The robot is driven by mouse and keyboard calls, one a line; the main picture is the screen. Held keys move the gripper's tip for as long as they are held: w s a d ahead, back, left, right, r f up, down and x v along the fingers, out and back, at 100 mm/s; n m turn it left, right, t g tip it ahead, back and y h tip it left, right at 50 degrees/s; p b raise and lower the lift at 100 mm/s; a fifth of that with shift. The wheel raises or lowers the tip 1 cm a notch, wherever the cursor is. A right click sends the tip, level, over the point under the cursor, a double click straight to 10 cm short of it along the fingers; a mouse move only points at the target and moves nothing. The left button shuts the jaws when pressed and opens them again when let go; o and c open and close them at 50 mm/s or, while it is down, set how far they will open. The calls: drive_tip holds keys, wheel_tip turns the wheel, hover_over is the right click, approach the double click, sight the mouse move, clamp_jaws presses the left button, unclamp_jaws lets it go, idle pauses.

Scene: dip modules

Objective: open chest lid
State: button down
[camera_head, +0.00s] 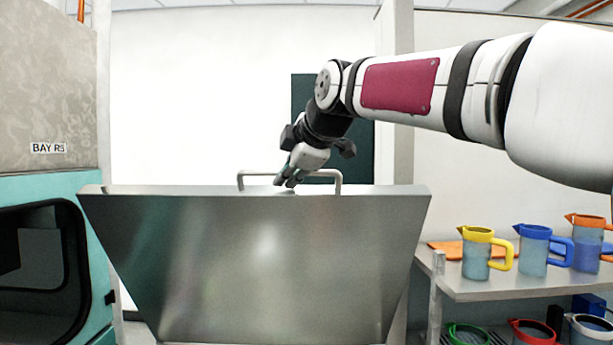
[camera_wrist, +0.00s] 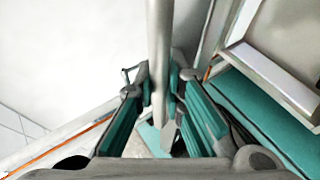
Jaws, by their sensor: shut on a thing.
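The chest lid (camera_head: 265,262) is a broad grey metal panel. It stands raised and tilted in the head view, its wide edge at the top. A pale bar handle (camera_head: 338,181) runs along the far side of that top edge. My gripper (camera_head: 287,181) is at the handle's left-middle part, reaching down from the upper right. In the wrist view the handle bar (camera_wrist: 159,45) passes between the teal-padded fingers of my gripper (camera_wrist: 164,88), which are shut on it. The chest's body is hidden behind the panel or below the frame.
On the right, a shelf (camera_head: 480,290) bears yellow, blue and orange pitchers (camera_head: 476,255), with more vessels below. A teal cabinet with a dark window (camera_head: 40,262) stands close on the left under a panel marked BAY (camera_head: 48,148). A white wall is behind.

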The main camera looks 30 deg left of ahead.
drive_tip(key=c, duration=1.7)
unclamp_jaws()
drive_tip(key=shift+o, duration=0.2)
drive_tip(key=v, duration=1.2)
drive_tip(key=shift+d, duration=0.1)
